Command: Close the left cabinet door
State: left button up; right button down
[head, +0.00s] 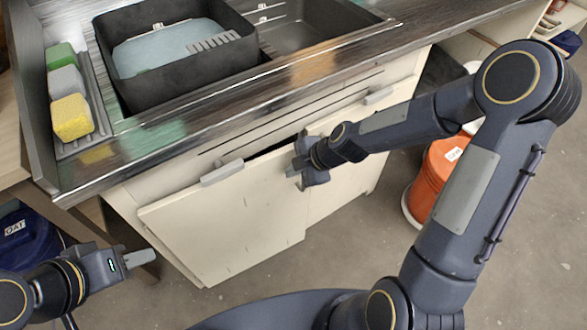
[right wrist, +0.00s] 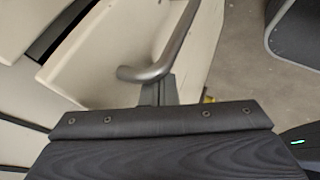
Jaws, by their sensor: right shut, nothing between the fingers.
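The left cabinet door (head: 225,225) is a cream panel under the sink counter, with a light grey bar handle (head: 222,173) near its top edge. It stands ajar: a dark gap shows behind its top edge at the right. My right gripper (head: 300,172) is at the door's upper right part, shut and empty; whether it touches the door is unclear. The right wrist view shows a cream panel (right wrist: 105,50) with a dark gap beside it and a grey metal bar (right wrist: 170,55) close to the fingers. My left gripper (head: 140,258) is left of the door, apart from it; its finger opening is unclear.
The right cabinet door (head: 345,188) has its own handle (head: 378,95). An orange bucket (head: 434,170) stands right of the cabinet. The black sink tub (head: 190,75) is above. Floor in front is clear.

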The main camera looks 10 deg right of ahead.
aim_at(287, 159)
jog(key=w, duration=0.2)
jog(key=w+n, duration=0.1)
jog(key=shift+a+g+b, duration=0.3)
jog(key=shift+b, duration=0.1)
jog(key=shift+w, duration=0.35)
jog(key=shift+w+r, duration=0.1)
